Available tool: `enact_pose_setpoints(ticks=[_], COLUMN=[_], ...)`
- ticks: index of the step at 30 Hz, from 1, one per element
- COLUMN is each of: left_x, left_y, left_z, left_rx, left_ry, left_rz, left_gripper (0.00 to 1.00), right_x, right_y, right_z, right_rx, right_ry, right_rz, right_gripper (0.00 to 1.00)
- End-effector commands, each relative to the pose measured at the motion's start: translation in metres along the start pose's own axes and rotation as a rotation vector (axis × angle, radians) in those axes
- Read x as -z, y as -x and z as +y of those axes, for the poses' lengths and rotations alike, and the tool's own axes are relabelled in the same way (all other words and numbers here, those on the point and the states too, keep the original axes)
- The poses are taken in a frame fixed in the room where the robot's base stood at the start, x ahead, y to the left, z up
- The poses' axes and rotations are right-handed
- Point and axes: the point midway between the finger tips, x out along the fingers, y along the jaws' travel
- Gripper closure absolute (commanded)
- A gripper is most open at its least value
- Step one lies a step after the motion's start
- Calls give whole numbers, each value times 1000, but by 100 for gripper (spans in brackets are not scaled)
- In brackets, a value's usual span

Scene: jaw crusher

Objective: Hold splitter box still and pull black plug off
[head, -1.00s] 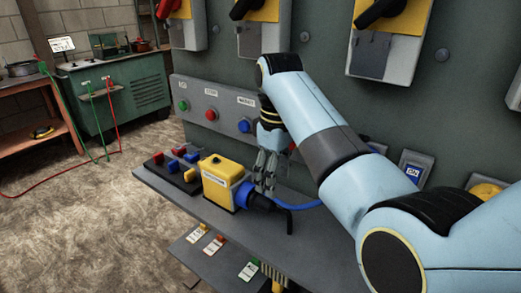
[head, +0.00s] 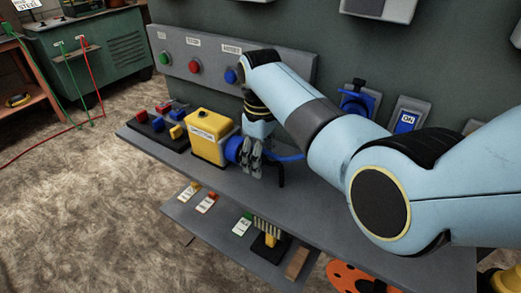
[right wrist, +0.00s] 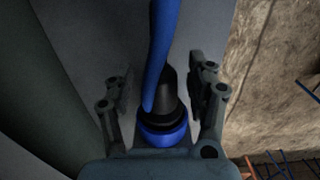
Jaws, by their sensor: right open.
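The yellow splitter box (head: 208,128) stands on the grey shelf, with a blue socket (head: 233,149) on its right side. My right gripper (head: 251,160) is at the socket end of the box and hides most of the black plug. A black bent piece (head: 281,172), seemingly the plug's cable, shows just right of the fingers. In the right wrist view the black plug (right wrist: 166,104), with a blue ring (right wrist: 163,137) at its base, lies between the open fingers, with gaps on both sides. My left gripper is not in view.
A blue cable (head: 290,157) runs behind the gripper and crosses over the plug in the wrist view. A black block with red, blue and yellow pieces (head: 158,127) stands left of the box. A panel with buttons (head: 195,68) is behind. A lower shelf (head: 185,212) holds tagged items.

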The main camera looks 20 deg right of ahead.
Motion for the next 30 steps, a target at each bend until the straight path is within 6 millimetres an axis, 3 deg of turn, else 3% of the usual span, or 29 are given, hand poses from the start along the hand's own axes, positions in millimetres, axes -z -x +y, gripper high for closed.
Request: enact_pose_setpoints(ticks=[6, 18, 20, 21, 26, 30], left_x=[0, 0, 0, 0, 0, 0], left_y=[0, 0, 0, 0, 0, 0], left_z=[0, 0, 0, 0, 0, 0], left_rx=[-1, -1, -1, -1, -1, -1], left_ry=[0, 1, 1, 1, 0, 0], left_rz=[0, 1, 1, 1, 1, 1], left_gripper=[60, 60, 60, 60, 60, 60], right_x=[0, 0, 0, 0, 0, 0], right_y=[0, 0, 0, 0, 0, 0], right_z=[0, 0, 0, 0, 0, 0], right_rx=[0, 0, 0, 0, 0, 0], right_ry=[0, 0, 0, 0, 0, 0], right_rz=[0, 0, 0, 0, 0, 0], right_gripper=[45, 97, 100, 65, 44, 43])
